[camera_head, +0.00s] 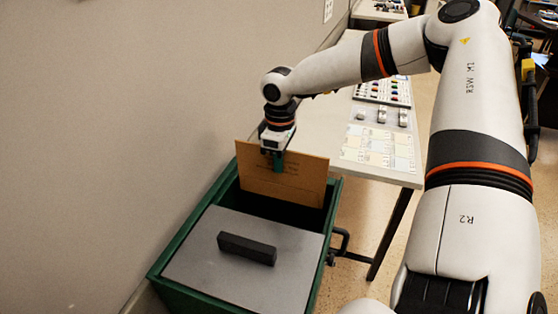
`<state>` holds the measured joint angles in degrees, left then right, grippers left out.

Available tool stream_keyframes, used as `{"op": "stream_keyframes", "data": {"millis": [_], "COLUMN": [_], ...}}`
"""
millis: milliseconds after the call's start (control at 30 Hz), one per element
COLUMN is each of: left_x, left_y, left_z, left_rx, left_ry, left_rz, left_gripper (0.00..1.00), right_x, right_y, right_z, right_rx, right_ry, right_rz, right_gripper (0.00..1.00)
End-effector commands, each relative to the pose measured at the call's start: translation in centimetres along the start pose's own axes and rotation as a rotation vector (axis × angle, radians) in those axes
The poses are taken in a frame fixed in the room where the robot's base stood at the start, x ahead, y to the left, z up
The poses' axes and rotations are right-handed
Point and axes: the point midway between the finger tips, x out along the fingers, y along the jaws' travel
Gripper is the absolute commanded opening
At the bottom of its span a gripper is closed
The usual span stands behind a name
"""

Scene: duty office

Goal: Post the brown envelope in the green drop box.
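The brown envelope (298,180) stands upright on its long edge, tilted slightly, at the open far part of the green drop box (179,245). Its lower edge reaches into the dark opening, below the level of the box's far rim in the picture. My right gripper (278,161) is above the opening, with its fingers shut on the envelope's upper edge, left of its middle. My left gripper is not in view.
A grey lid with a black handle (247,249) covers the near part of the box. A white table (349,128) with control panels and paper sheets stands just behind and to the right. A wall (110,130) runs close along the left.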

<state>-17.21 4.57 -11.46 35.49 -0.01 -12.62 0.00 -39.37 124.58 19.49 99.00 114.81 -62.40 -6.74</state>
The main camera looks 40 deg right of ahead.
Motion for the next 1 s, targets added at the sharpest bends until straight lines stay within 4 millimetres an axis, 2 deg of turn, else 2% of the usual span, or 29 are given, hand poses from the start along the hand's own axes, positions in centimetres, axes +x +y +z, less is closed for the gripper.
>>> {"op": "stream_keyframes", "data": {"millis": [33,133,167,433,533,667,1000], "left_x": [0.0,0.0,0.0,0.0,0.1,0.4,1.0], "left_y": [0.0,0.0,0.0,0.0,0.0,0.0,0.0], "left_z": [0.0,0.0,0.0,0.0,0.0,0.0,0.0], "left_rx": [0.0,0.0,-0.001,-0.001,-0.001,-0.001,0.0], "left_ry": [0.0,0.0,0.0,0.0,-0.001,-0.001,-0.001], "left_rz": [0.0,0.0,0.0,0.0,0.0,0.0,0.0], "left_gripper": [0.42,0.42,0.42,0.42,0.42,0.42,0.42], "right_x": [0.0,0.0,0.0,-0.1,-0.7,-2.7,-9.7], "right_y": [0.0,0.0,0.0,0.0,0.0,-0.1,0.0], "right_z": [0.0,0.0,0.0,0.0,0.0,0.1,0.1], "right_rx": [0.0,0.0,0.0,0.0,0.0,0.0,0.001], "right_ry": [0.0,0.0,0.0,0.0,-0.001,-0.005,-0.004], "right_rz": [0.0,0.0,0.0,0.0,-0.001,-0.002,-0.002], "right_gripper": [0.12,0.28,0.3,0.3,0.3,0.3,0.3]}}
